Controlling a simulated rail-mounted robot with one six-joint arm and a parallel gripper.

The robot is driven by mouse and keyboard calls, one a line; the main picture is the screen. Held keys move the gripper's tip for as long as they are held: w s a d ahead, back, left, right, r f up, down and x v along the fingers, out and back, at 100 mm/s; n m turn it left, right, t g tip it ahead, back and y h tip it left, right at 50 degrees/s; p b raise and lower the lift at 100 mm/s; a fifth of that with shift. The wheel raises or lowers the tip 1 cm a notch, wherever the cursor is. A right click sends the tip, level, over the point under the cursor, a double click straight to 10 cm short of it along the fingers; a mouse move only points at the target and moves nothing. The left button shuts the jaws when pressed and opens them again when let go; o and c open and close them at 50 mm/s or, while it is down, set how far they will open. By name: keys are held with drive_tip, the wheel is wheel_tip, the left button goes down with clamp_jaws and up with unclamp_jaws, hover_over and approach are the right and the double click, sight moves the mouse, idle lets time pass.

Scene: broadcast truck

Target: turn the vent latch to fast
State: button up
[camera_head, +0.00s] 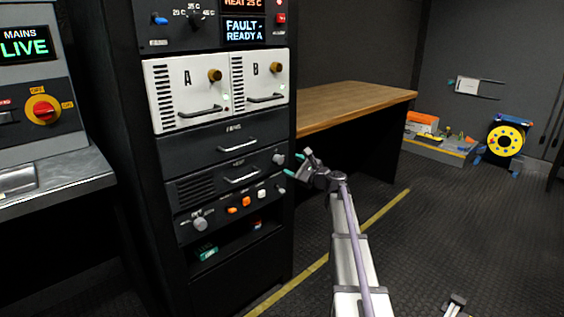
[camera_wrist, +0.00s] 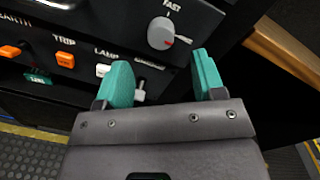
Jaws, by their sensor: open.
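The vent latch is a round grey knob (camera_wrist: 162,33) on a dark panel, with the word FAST printed just above it. Its red mark points to the right, away from FAST. The knob also shows in the head view (camera_head: 279,160), at the right end of the slotted vent panel (camera_head: 225,174). My gripper (camera_head: 294,164) is in front and to the right of it, apart from it. In the wrist view the teal fingers of my gripper (camera_wrist: 162,62) are spread and empty, with the knob beyond and between them.
Below the vent panel is a row of orange and white switches (camera_head: 246,201) with a grey knob (camera_head: 200,224) at its left. White modules A and B (camera_head: 190,90) are above. A wooden bench (camera_head: 350,106) stands right of the rack. Open floor lies right of my arm.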

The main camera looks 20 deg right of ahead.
sight(281, 160)
drive_tip(key=x, duration=0.7)
drive_tip(key=shift+c, duration=0.4)
drive_tip(key=c, duration=0.8)
drive_tip(key=shift+c, duration=0.2)
